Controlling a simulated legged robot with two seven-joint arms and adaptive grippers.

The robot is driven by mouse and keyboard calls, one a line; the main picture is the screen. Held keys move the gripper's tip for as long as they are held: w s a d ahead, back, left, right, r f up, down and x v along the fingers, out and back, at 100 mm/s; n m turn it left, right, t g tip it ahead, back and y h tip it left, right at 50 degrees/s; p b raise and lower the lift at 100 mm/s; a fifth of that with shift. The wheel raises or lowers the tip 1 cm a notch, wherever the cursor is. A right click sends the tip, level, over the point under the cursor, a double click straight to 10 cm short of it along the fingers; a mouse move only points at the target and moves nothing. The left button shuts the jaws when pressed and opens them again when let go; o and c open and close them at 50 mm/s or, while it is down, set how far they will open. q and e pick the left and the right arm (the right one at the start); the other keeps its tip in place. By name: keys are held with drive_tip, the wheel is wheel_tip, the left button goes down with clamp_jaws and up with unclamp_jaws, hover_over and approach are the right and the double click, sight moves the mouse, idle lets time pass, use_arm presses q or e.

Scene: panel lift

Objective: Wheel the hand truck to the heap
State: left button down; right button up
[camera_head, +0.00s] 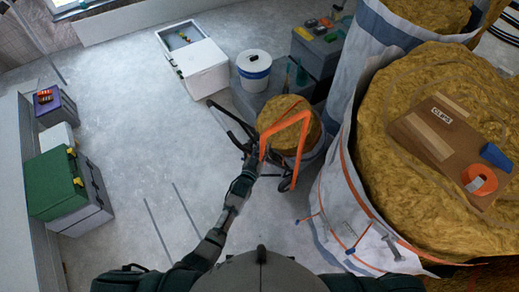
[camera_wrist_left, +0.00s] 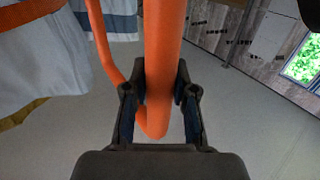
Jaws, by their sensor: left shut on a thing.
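The hand truck shows in the head view as an orange tube frame (camera_head: 300,138) with black parts and a dark wheel near its lower end. My left gripper (camera_head: 258,150) is at the orange frame's near left side. In the left wrist view, the gripper's two black fingers (camera_wrist_left: 160,100) are shut on the orange tube (camera_wrist_left: 164,45), which runs between them. A round golden-brown mass (camera_head: 289,115) sits behind the frame, partly covered by it. Larger golden-brown heaps (camera_head: 375,130) fill big white bags at the right. My right gripper is not in view.
A white box (camera_head: 203,70), a white bucket (camera_head: 254,70) and grey crates (camera_head: 318,52) stand beyond the hand truck. A green-lidded case (camera_head: 52,182) stands at the left wall. A brown board (camera_head: 435,130) lies on the near heap. The grey floor at left centre is mostly clear.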

use_arm(q)
drive_tip(key=shift+d+r, duration=0.1)
drive_tip(key=shift+d, duration=0.25)
drive_tip(key=c, duration=0.9)
unclamp_jaws()
drive_tip(key=shift+a, duration=0.1)
drive_tip(key=v, duration=1.1)
drive_tip(key=shift+s+a, duration=0.1)
drive_tip(key=shift+s, duration=0.3)
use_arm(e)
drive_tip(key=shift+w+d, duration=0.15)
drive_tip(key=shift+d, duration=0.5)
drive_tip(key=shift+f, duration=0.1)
